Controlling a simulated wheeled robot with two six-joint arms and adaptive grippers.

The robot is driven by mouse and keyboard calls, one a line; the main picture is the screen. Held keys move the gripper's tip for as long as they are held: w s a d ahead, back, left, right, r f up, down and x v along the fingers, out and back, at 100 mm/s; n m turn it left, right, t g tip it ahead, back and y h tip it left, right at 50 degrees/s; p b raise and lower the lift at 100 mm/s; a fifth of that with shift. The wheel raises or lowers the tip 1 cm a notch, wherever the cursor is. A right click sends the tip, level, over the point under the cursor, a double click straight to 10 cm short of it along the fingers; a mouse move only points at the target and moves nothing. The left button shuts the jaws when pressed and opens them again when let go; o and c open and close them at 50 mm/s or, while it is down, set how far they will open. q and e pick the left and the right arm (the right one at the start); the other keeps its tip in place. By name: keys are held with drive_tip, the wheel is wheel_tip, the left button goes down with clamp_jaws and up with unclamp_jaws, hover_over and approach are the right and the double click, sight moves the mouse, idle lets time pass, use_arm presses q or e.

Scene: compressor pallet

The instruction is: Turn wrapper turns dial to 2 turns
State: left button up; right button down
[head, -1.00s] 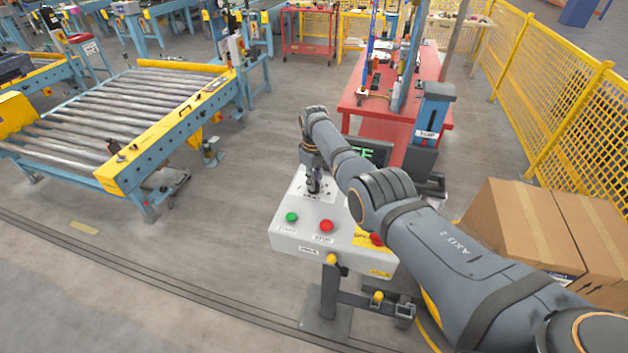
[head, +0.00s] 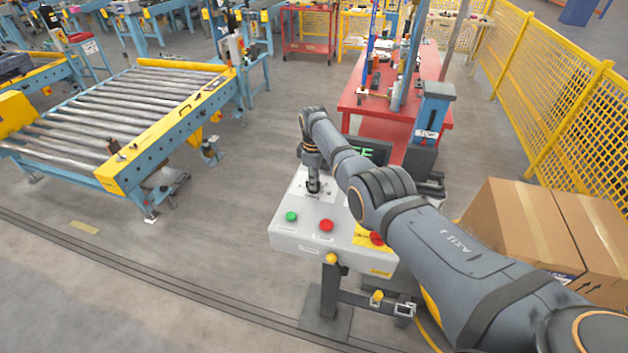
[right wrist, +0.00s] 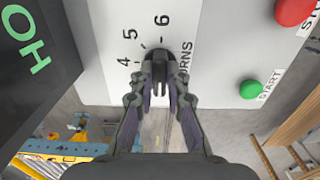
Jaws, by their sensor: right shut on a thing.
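The turns dial (right wrist: 159,88) is a small dark knob on the sloped light panel of the control box (head: 290,238). In the right wrist view it sits between the fingertips of my right gripper (right wrist: 160,75), which is shut on it. The printed numbers 4, 5 and 6 show around it, and the fingers partly cover the word TURNS. In the head view my right gripper (head: 313,186) points down onto the panel and hides the dial. My left gripper is not in view.
The box has a green start button (head: 291,216), a red button (head: 326,225) and another red button (head: 376,239) on yellow. A dark display (right wrist: 35,50) stands close beside the dial. Cardboard boxes (head: 515,225) are at right, a roller conveyor (head: 140,160) at left.

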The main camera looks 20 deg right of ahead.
drive_tip(key=shift+w+r, duration=0.1)
drive_tip(key=shift+r, duration=0.05)
drive_tip(key=c, duration=1.3)
unclamp_jaws()
drive_tip(key=shift+c, duration=0.2)
wheel_tip(320, 180, up, 12)
